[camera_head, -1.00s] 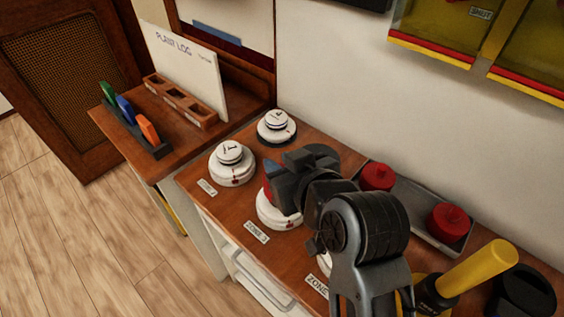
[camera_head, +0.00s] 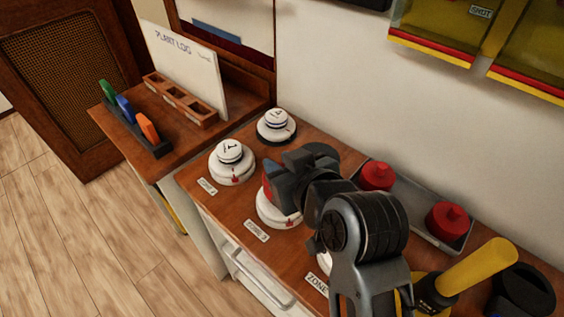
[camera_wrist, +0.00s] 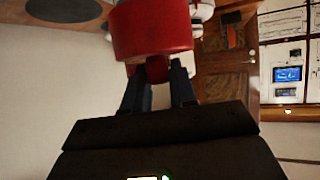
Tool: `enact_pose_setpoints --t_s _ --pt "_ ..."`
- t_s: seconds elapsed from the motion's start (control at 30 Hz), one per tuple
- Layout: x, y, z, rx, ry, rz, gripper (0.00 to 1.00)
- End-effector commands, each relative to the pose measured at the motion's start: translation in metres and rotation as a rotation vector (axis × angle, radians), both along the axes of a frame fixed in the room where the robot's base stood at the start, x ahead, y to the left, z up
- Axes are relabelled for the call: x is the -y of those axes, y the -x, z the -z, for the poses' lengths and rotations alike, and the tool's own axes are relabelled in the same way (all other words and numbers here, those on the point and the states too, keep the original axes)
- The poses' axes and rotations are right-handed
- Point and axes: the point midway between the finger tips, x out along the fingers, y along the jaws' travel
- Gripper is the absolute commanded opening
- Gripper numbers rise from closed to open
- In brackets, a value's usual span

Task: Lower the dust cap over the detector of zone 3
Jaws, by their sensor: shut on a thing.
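My gripper (camera_head: 280,184) is shut on the knob of a red dust cap (camera_wrist: 150,30), which hangs beyond the fingers (camera_wrist: 157,88) in the wrist view. In the head view only a sliver of the cap (camera_head: 266,189) shows beside the gripper. It is right at the top of a white detector (camera_head: 275,213) behind a label (camera_head: 256,230) whose digit is hard to read. The gripper hides most of the detector's top, so I cannot tell whether the cap is seated on it.
Two uncapped white detectors, one front (camera_head: 231,164) and one back (camera_head: 276,127), stand to the left. A grey tray (camera_head: 420,232) holds two red caps (camera_head: 376,176) (camera_head: 446,219). A yellow-handled tool (camera_head: 478,268) stands at right. Another detector is mostly hidden behind my arm.

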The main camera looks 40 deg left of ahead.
Motion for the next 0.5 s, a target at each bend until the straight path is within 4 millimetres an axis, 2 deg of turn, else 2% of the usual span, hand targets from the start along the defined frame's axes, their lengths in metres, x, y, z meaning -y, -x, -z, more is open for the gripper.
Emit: enact_pose_setpoints --t_s 0.5 --pt "0.000 0.000 0.013 -0.001 0.001 0.000 0.00"
